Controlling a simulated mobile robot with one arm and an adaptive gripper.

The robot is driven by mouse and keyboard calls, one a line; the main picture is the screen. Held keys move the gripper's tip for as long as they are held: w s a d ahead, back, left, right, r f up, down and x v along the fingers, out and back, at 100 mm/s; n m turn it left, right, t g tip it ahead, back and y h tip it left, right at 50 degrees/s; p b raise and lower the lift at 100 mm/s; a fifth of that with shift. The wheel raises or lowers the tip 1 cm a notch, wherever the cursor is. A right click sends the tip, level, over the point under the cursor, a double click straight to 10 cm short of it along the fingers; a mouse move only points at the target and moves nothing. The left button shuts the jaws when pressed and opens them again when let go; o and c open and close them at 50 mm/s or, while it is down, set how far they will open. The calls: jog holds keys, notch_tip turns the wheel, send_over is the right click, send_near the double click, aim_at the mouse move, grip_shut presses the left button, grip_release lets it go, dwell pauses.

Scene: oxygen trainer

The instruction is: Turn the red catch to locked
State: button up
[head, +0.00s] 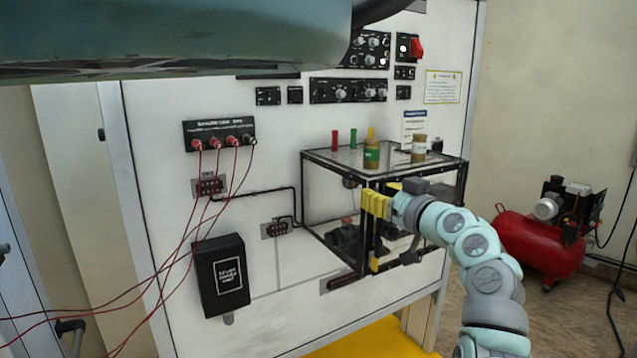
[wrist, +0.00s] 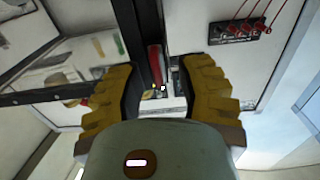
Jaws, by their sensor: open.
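A red catch (wrist: 155,62) shows in the wrist view as a narrow upright piece along a black frame post of the glass case. My gripper (wrist: 158,78) is open, with one yellow finger on each side of the line of the catch and a gap to each. The catch appears just beyond the fingertips, not held. In the head view my gripper (head: 372,235) is at the front corner of the black-framed case (head: 318,217), its yellow fingers apart. There the catch cannot be made out behind the fingers. Its lock position cannot be told.
Jars (head: 371,154) and coloured cylinders (head: 353,139) stand on the case top. A socket strip (head: 219,133) with red cables and a black box (head: 220,275) are left of the case. A red compressor (head: 540,243) stands on the floor at right.

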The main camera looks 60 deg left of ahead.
jog(key=shift+o, duration=0.4)
grip_shut()
jog(key=shift+w+d+m, duration=0.1)
jog(key=shift+m, duration=0.2)
jog(key=shift+w+f+m+p, duration=0.15)
jog(key=shift+w+f+m, duration=0.2)
jog(key=shift+m, duration=2.6)
jog(key=shift+w+f+m+p, duration=0.2)
jog(key=shift+w+f+m, duration=0.1)
jog(key=shift+m, duration=2.6)
jog(key=shift+w+f+m+p, duration=0.15)
jog(key=shift+w+f+m, duration=0.15)
jog(key=shift+m, duration=2.65)
